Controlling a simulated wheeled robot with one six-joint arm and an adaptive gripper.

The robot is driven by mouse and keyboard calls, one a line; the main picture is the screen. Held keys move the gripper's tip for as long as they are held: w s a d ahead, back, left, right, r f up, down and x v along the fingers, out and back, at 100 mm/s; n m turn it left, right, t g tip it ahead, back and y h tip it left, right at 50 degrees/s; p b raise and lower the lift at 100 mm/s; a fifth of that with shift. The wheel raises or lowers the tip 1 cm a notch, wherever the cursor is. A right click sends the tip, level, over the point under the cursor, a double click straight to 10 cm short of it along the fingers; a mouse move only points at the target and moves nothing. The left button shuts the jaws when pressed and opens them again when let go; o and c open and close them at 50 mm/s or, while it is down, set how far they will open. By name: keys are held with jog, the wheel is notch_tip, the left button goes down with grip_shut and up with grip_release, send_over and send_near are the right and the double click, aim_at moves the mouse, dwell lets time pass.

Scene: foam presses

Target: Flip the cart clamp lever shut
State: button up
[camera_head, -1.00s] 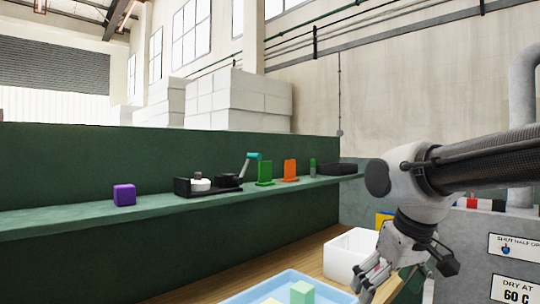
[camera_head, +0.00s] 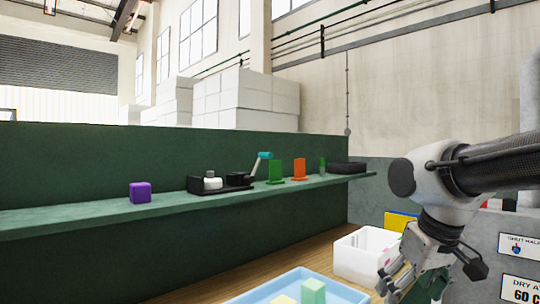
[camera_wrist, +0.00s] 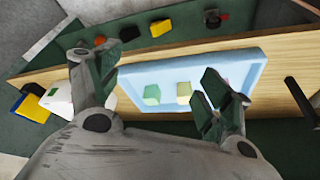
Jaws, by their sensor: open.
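The cart clamp is a black fixture (camera_head: 222,184) on the green shelf. Its lever (camera_head: 257,164) has a teal tip and stands up, tilted to the right. A white round part (camera_head: 212,181) sits in the fixture's left side. My gripper (camera_head: 396,285) is at the lower right in the head view, well below and to the right of the lever, touching nothing that I can make out. In the wrist view my gripper (camera_wrist: 155,85) has its fingers spread wide, with the blue tray below them. I cannot surely tell the lever in the wrist view.
The green shelf (camera_head: 80,217) also holds a purple cube (camera_head: 140,192), a green stand (camera_head: 275,171), an orange stand (camera_head: 299,169) and a black box (camera_head: 347,169). A white bin (camera_head: 352,262) and a blue tray (camera_head: 262,292) with blocks stand on the wooden bench below.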

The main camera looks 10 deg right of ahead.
jog(key=shift+w+d+f+m+g, duration=0.7)
jog(key=shift+w+d+f+g, duration=0.1)
jog(key=shift+w+d+f, duration=0.25)
jog(key=c, duration=1)
jog(key=shift+m+g+y, duration=0.3)
jog(key=shift+m+y, duration=0.3)
jog(key=shift+m, duration=0.2)
jog(key=w, duration=0.5)
jog(key=shift+w, duration=0.1)
grip_shut()
jog(key=w+r+m+t+y, duration=0.2)
jog(key=w+m+y, duration=0.1)
jog(key=w, duration=1.1)
jog(key=w+r+m+t+y, duration=0.1)
jog(key=w+m+t+y, duration=0.25)
jog(key=w, duration=0.95)
jog(key=w+r+m+t+y, duration=0.25)
jog(key=w+r, duration=0.45)
jog(key=w, duration=0.4)
jog(key=w+a+r+t+y, duration=0.2)
jog(key=w+r+t, duration=0.1)
jog(key=r, duration=0.9)
jog(key=shift+w+r+n+y, duration=0.3)
jog(key=shift+w+n+y, duration=0.05)
jog(key=shift+n+y, duration=0.05)
jog(key=shift+a, duration=0.1)
